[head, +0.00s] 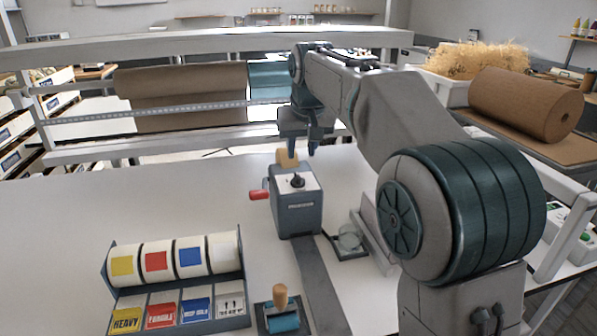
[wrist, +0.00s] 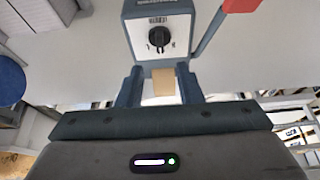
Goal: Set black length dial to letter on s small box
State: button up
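The black length dial (head: 298,182) sits on the white top plate of a grey tape dispenser (head: 297,213) on the table. It also shows in the wrist view (wrist: 159,39), with small marks around it on the plate; the letters and its exact setting are too small to read. My gripper (head: 303,151) is above and behind the dispenser, apart from the dial. In the wrist view my gripper (wrist: 160,88) has its two fingers spread, with a tan paper strip (wrist: 163,82) visible between them beyond. I cannot tell whether the fingers touch the strip.
A red-handled lever (head: 258,195) sticks out from the dispenser's left side. A label rack (head: 175,262) and a wooden-handled stamp or roller (head: 281,305) stand in front. A brown paper roll (head: 180,95) hangs behind. The table's left side is clear.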

aim_at(298, 175)
jog(key=x, duration=0.8)
jog(key=shift+w+f, duration=0.15)
jog(key=shift+f, duration=0.2)
grip_shut()
